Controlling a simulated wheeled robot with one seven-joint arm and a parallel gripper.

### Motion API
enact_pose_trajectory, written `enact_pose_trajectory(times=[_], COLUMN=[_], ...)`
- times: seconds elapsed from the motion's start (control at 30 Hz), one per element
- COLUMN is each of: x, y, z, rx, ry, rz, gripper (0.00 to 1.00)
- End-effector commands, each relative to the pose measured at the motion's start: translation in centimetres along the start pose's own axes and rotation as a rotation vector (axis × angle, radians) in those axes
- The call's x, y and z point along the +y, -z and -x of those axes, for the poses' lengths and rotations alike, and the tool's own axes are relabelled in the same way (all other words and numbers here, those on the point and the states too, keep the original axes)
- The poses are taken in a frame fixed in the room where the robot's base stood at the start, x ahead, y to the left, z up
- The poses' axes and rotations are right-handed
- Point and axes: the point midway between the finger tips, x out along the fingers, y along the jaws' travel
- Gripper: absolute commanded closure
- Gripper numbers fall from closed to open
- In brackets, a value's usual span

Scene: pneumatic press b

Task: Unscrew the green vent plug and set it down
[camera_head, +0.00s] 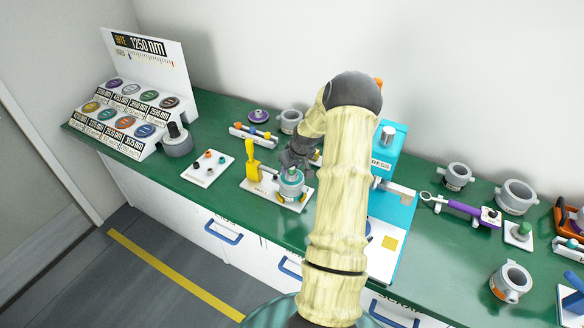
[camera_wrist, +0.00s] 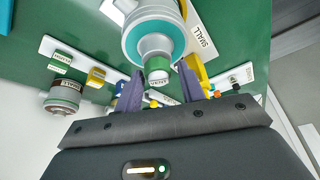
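A grey and white cylinder with a teal band (camera_head: 291,187) stands on a white plate near the bench's front edge. In the wrist view the same cylinder (camera_wrist: 152,28) is at the top centre. A small green plug (camera_wrist: 158,65) with a pale labelled face is at its centre. My gripper (camera_wrist: 160,78) is open, with one dark purple finger on each side of the plug and visible gaps between. In the head view my gripper (camera_head: 298,157) is just above and behind the cylinder; its fingers are hard to make out there.
A yellow upright tool (camera_head: 252,160) stands left of the cylinder on the same plate. A turquoise press (camera_head: 385,165) is to the right, partly behind my arm. A white plate with small plugs (camera_head: 207,169) lies left. The green bench (camera_head: 225,205) is clear at the front left.

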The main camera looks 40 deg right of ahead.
Motion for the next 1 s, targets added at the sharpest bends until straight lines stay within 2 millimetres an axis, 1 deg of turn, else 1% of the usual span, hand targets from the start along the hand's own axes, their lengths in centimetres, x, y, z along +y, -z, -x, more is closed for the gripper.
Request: enact_pose_trajectory(times=[0.27, 0.5, 0.8, 1.0], x=[0.03, -0.05, -0.04, -0.16], y=[-0.02, 0.01, 0.01, 0.03], z=[-0.02, -0.06, -0.03, -0.1], rx=[0.0, 0.001, 0.0, 0.0], ry=[-0.007, -0.061, -0.067, -0.113], rz=[-0.016, -0.143, -0.16, -0.27], gripper=[0.61, 0.61, 0.61, 0.61])
